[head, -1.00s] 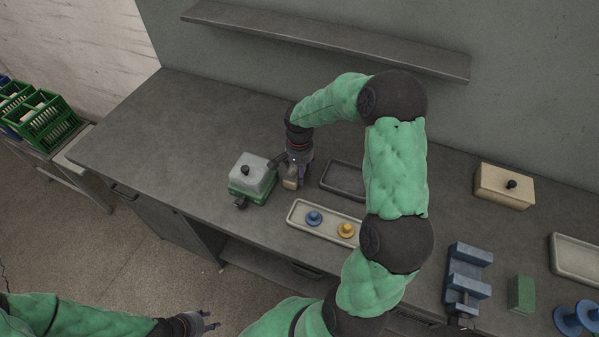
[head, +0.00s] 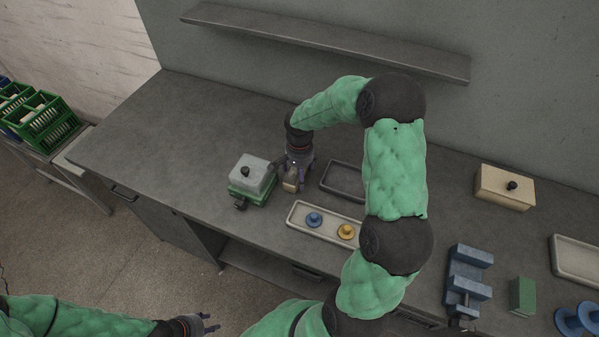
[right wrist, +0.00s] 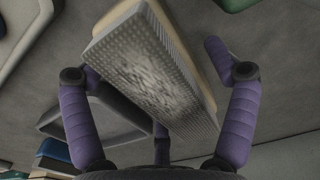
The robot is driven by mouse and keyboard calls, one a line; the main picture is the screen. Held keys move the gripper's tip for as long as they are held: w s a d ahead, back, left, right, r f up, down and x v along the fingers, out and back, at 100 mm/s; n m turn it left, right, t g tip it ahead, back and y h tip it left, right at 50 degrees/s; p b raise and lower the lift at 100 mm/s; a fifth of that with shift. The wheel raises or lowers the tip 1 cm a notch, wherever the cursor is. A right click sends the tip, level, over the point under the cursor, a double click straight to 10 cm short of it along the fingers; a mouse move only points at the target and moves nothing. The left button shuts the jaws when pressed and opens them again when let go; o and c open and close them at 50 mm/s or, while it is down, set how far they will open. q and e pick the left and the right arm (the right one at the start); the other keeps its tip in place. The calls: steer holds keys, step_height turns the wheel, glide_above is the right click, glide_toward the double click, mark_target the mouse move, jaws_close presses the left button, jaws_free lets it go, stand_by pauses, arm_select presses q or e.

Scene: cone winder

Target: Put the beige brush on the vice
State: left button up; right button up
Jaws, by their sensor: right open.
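The beige brush (head: 290,185) is on the grey bench, just right of a green box with a grey lid. In the right wrist view its grey bristle face and tan body (right wrist: 165,65) lie between the purple fingers. My right gripper (head: 297,177) is open over the brush, with a clear gap at the right finger; contact at the left finger is unclear. The blue-grey vice (head: 467,280) stands at the bench's front right, with nothing seen on it. My left gripper (head: 208,323) is open and empty, low in front of the bench.
The grey-lidded box (head: 251,179) stands close left of the brush. A pale tray (head: 300,226) holds a blue and a yellow spool. A dark tray (head: 343,180) is right of my gripper. A green block (head: 522,295) stands beside the vice. The bench's back left is clear.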

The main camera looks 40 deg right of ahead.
step_height(320, 180, up, 11)
steer(key=p, duration=0.2)
steer(key=shift+r+p, duration=0.2)
steer(key=shift+p, duration=0.1)
steer(key=shift+o, duration=0.5)
steer(key=shift+r, duration=0.3)
steer(key=shift+w+d+f+p, duration=0.1)
steer(key=shift+w+f+p, duration=0.1)
steer(key=shift+f+p, duration=0.8)
steer(key=shift+f, duration=0.3)
steer(key=f, duration=0.2)
steer(key=f+b, duration=0.1)
steer(key=f, duration=0.1)
steer(key=shift+s+f, duration=0.2)
steer(key=shift+f, duration=0.45)
steer(key=c, duration=1.5)
steer(key=shift+o, duration=0.2)
steer(key=shift+r, duration=0.1)
steer(key=shift+r, duration=0.1)
